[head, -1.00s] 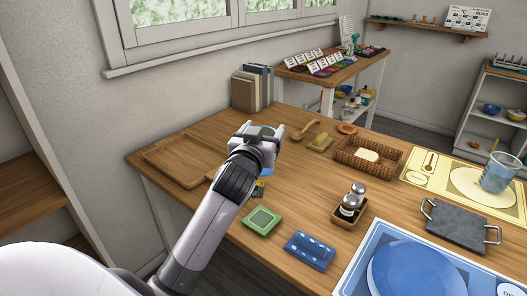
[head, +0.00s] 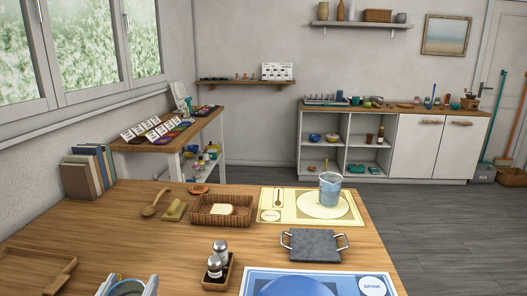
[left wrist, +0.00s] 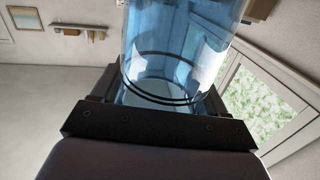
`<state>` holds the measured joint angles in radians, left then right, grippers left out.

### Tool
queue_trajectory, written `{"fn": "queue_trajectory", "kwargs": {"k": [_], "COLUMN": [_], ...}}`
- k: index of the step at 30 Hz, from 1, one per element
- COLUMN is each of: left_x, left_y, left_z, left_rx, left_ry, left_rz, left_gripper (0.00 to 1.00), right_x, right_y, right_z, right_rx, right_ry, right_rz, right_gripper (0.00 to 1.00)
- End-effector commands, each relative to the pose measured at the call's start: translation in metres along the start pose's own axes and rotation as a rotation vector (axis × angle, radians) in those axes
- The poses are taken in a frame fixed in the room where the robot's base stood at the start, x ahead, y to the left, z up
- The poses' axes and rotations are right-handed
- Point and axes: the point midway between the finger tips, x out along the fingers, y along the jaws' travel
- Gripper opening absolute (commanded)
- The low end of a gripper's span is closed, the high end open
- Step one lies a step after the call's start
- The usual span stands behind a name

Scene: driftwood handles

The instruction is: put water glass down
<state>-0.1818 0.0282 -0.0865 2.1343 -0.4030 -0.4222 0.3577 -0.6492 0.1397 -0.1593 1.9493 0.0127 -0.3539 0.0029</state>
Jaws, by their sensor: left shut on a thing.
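My left gripper (head: 128,287) shows only at the bottom edge of the head view. It is shut around a clear blue glass (head: 127,291), of which only the top shows there. In the left wrist view the glass (left wrist: 170,55) fills the space between the dark fingers, with dark rings near its base end. Whether it touches any surface cannot be told. Another blue glass (head: 329,190) stands upright on the yellow mat (head: 275,200) at the table's far right. My right gripper is not in view.
The wooden table (head: 130,230) holds a bread basket (head: 205,219), a shaker caddy (head: 228,274), a grey slate tray (head: 313,246), a blue mat (head: 250,285) and a wooden tray (head: 35,272). Bare wood lies between the wooden tray and the caddy.

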Motion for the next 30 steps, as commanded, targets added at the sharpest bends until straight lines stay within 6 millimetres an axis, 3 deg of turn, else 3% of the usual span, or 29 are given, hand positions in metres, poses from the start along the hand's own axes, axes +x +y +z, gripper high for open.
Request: {"fn": "queue_trajectory", "kwargs": {"k": [3, 7, 17, 23, 30], "left_x": [-0.026, -0.044, -0.057, -0.046, 0.003], "left_y": [0.014, 0.023, 0.029, 0.024, -0.001], "left_z": [0.011, 0.016, 0.017, 0.015, -0.005], "left_rx": [-0.011, -0.021, -0.027, -0.02, 0.003], "left_ry": [0.002, 0.007, 0.015, 0.014, 0.011], "left_rz": [0.034, 0.057, 0.072, 0.062, -0.002], "left_gripper": [0.16, 0.16, 0.16, 0.16, 0.16], "right_x": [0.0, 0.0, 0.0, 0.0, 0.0], "right_y": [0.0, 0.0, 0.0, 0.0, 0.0], "right_z": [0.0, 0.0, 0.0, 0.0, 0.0], "right_rx": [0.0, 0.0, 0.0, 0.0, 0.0], "right_ry": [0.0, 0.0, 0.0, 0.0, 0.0], "right_rz": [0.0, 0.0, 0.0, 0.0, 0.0], "right_gripper": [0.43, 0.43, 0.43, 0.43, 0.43]}}
